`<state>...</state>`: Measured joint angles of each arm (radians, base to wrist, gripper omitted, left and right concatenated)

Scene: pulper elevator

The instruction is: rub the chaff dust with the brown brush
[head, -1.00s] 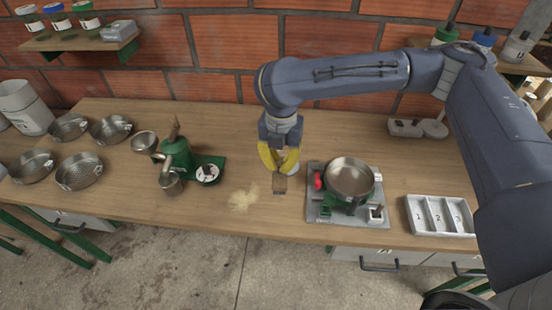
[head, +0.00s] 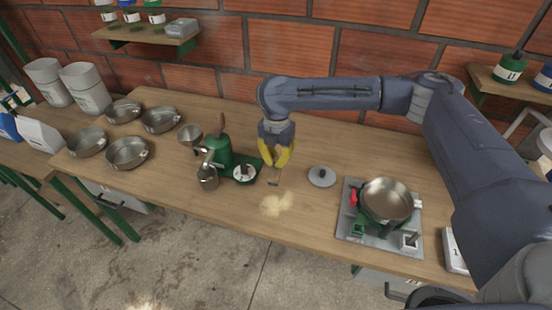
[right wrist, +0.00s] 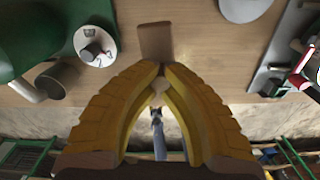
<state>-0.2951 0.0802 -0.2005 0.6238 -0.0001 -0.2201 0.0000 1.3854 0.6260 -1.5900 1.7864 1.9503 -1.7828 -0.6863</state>
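The chaff dust (head: 277,204) is a pale yellow patch near the front edge of the wooden table. The brown brush (head: 274,181) is a small block below my right gripper (head: 274,163), just behind the dust in the head view. The right gripper's yellow fingers are closed together at the tips, and the brush (right wrist: 155,41) shows just beyond the tips (right wrist: 160,68) in the right wrist view. The gripper holds the brush; whether its underside touches the table I cannot tell. My left gripper is not in view.
A green pulper (head: 218,152) stands close left of the gripper. A grey lid (head: 322,176) lies to the right, then a burner plate (head: 350,232) with a metal pan (head: 387,199). Several metal pans stand at the far left. The front edge lies just beyond the dust.

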